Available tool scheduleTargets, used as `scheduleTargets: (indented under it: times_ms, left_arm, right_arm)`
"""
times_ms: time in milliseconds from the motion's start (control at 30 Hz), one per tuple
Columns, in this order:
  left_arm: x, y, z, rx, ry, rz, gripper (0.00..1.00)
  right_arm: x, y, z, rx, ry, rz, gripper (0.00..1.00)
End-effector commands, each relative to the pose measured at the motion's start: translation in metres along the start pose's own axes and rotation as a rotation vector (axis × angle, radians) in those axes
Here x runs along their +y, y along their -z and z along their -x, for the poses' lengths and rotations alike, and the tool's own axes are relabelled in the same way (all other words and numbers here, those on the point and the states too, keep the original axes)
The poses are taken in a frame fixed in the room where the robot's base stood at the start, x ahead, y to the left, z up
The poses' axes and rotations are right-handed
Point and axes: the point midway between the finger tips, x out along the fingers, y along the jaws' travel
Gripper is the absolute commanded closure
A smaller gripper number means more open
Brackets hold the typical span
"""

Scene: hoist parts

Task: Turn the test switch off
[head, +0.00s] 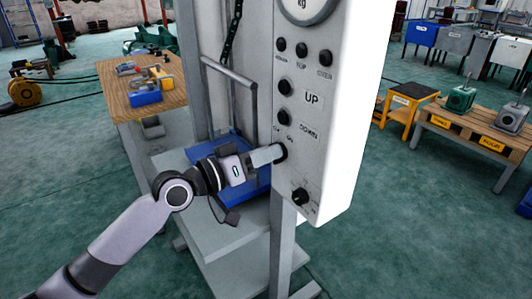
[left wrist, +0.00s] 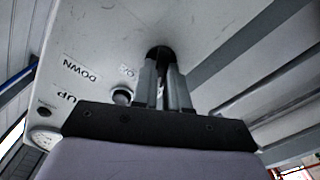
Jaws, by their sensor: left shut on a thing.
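A tall white control panel (head: 325,120) stands in the middle of the head view, with several dark knobs and buttons on its face. My left gripper (head: 279,153) reaches it from the left, below the DOWN button (head: 284,118), and is shut on a dark knob, the test switch, which it mostly hides. In the left wrist view the fingers (left wrist: 163,80) close around this dark knob (left wrist: 158,52) at the panel face. Small lettering beside it is too blurred to read fully, so the switch's setting cannot be told. My right gripper is not in view.
Another dark knob (head: 300,196) sits lower on the panel. The UP button (head: 285,88) and a gauge (head: 305,8) are above. A blue tray (head: 256,188) lies behind my left wrist. A wooden table (head: 115,98) stands at left, a pallet table (head: 470,138) at right.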

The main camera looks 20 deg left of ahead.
Motion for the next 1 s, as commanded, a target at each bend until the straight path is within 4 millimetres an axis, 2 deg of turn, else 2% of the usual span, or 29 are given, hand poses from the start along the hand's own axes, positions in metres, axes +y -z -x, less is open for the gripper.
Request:
scheduleTargets:
  times_ms: [100, 133, 200, 567, 1000]
  left_arm:
    - [0.0, -0.001, 0.0, 0.0, -0.001, 0.006, 1.0]
    - [0.0, -0.001, 0.0, 0.0, -0.001, 0.006, 0.77]
    - [0.0, -0.001, 0.0, 0.0, -0.001, 0.005, 0.61]
    - [-0.001, -0.001, 0.005, -0.001, 0.001, 0.002, 0.61]
    - [-0.002, -0.002, 0.062, -0.001, 0.001, 0.001, 0.61]
  right_arm:
    - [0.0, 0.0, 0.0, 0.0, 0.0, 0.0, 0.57]
    - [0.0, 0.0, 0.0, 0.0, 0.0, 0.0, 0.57]
    - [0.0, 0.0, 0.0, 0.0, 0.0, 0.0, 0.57]
    - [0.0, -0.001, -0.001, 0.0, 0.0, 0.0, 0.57]
    - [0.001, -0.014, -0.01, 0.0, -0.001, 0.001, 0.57]
